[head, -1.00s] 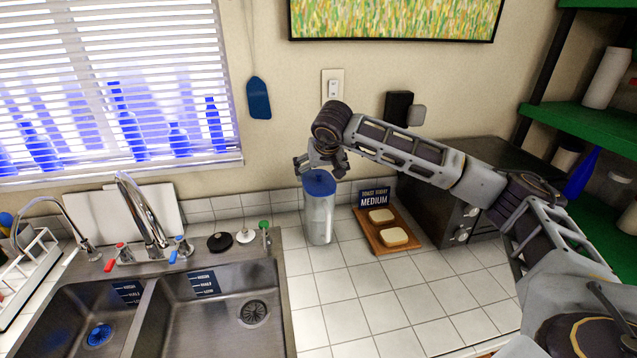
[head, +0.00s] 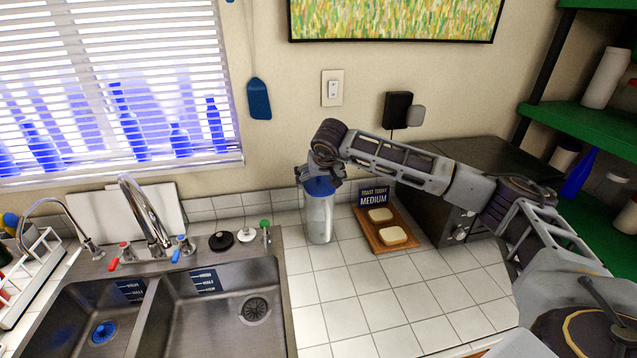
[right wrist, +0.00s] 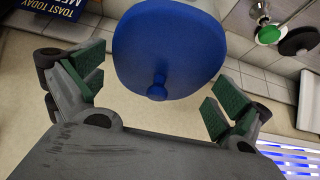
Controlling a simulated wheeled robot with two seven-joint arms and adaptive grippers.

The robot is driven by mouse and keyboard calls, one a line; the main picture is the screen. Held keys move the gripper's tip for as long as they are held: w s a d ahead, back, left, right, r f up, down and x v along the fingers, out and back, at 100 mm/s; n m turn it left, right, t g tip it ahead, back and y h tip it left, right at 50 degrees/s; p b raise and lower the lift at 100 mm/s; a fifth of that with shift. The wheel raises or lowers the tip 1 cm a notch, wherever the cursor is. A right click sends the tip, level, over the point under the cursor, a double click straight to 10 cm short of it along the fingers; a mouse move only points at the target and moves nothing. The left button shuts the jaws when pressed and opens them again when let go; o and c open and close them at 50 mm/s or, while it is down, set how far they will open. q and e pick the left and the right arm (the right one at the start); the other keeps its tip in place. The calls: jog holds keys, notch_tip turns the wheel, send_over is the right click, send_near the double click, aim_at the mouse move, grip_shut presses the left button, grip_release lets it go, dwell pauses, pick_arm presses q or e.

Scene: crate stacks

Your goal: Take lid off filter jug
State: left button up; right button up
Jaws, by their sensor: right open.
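In the head view my right gripper (head: 325,172) is right above the jug. My left gripper is not in view.
A wooden board (head: 386,232) with two bread slices and a toast sign (head: 375,196) stand close right of the jug. A dark toaster oven (head: 440,205) is behind my right arm. The sink (head: 215,300) and taps are left. Front counter tiles are clear.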

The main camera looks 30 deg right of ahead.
jog(key=c, duration=0.7)
jog(key=shift+r, duration=0.1)
jog(key=shift+r+b, duration=0.95)
jog(key=shift+r, duration=4)
